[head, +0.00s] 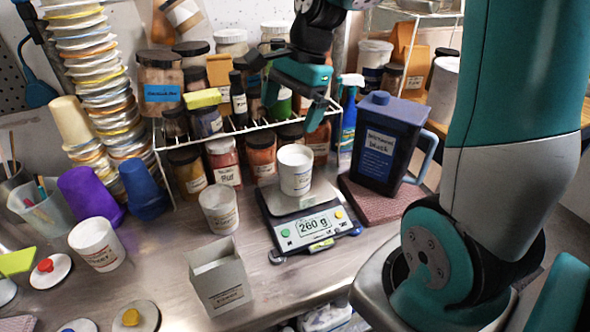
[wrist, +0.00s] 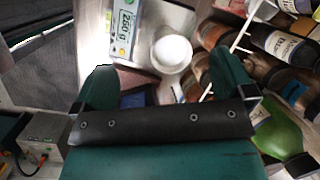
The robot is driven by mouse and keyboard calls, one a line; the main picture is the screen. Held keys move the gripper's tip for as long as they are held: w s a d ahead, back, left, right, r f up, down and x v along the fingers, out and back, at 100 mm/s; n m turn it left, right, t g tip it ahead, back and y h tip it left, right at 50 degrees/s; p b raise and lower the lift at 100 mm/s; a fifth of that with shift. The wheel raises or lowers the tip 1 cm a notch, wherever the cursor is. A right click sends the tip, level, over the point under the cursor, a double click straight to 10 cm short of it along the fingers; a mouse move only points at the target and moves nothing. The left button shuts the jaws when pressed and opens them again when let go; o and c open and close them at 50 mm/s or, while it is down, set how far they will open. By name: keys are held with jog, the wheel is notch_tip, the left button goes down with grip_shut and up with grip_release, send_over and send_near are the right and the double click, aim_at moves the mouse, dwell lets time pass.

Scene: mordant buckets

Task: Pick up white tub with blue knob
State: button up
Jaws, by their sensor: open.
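A white tub (head: 296,172) with a label stands upright on a digital scale; it also shows from above in the wrist view (wrist: 172,52). I see no blue knob on it. Another white tub (head: 219,212) stands on the steel counter left of the scale, and a third white tub (head: 97,244) stands farther left. I cannot make out a blue knob on either. My gripper (head: 294,98) is open and empty, above and behind the tub on the scale; its two teal fingers (wrist: 165,80) show in the wrist view.
The scale (head: 312,228) reads 260 g. A dark blue pitcher (head: 385,145) stands right of it. A wire rack (head: 245,132) of jars is behind. A white box (head: 219,279) is in front. Lids with red (head: 48,266) and yellow (head: 131,317) knobs lie left. Some counter is clear.

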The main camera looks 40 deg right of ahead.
jog(key=w+d+f+m, duration=0.2)
jog(key=d+m, duration=0.5)
jog(key=d, duration=0.2)
jog(key=p, duration=0.3)
send_near(295, 162)
jog(key=s+a+f, duration=0.2)
jog(key=s+a, duration=0.1)
jog(key=shift+m, duration=0.4)
jog(key=shift+w+a+p+x, duration=0.15)
jog(key=shift+p+x, duration=0.3)
jog(key=shift+x, duration=0.9)
jog(key=shift+w+a+p+x, duration=0.15)
jog(key=shift+p+x, duration=0.25)
jog(key=shift+x, duration=0.95)
jog(key=shift+r, duration=0.15)
jog(key=c, duration=0.8)
jog(key=shift+c, duration=0.2)
